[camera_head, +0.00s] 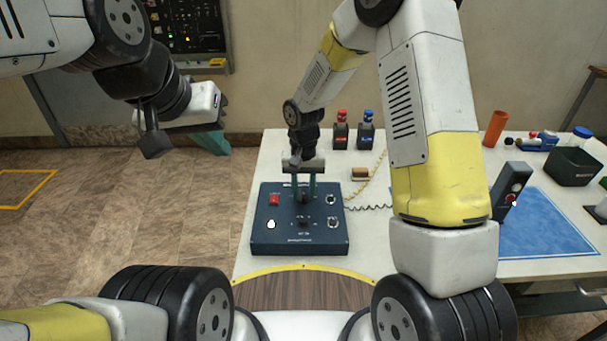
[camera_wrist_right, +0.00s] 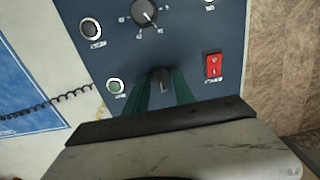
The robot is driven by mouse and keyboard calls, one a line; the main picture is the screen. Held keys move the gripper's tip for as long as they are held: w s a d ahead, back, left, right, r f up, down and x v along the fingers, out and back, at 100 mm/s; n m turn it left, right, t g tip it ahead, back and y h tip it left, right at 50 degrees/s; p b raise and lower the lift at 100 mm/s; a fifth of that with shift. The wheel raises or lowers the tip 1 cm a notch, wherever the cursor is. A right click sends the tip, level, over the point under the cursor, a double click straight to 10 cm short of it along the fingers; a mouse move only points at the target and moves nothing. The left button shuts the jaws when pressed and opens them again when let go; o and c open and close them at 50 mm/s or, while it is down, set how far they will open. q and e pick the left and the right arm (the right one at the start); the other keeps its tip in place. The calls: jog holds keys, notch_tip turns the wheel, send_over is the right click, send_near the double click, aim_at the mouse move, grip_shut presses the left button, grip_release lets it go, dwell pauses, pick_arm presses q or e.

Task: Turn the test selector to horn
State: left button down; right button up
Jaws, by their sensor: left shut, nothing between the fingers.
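The blue-black control panel box (camera_head: 268,238) stands on the white table. It has two dark knobs. In the right wrist view, the one with a ring of small labels (camera_wrist_right: 143,12) points up and right; the labels are too small to read. The other knob (camera_wrist_right: 161,79) lies between the green fingers of my right gripper (camera_wrist_right: 162,85). In the head view my right gripper (camera_head: 301,194) points down at the panel's far half. Its fingers stand apart on both sides of that knob; whether they press on it I cannot tell. My left gripper (camera_head: 213,143) is shut and empty, away from the table.
The panel also carries a red rocker switch (camera_wrist_right: 213,65) and several round buttons or lamps. Red-topped (camera_head: 341,130) and blue-topped (camera_head: 366,130) items stand behind it. A blue mat (camera_head: 550,235), a dark handheld device (camera_head: 511,192) and a dark bin (camera_head: 573,166) are at right.

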grip_shut()
jog(key=n, duration=0.5)
jog(key=shift+n, duration=0.3)
jog(key=n, duration=0.6)
jog(key=shift+n, duration=0.3)
dwell(0.3)
grip_release()
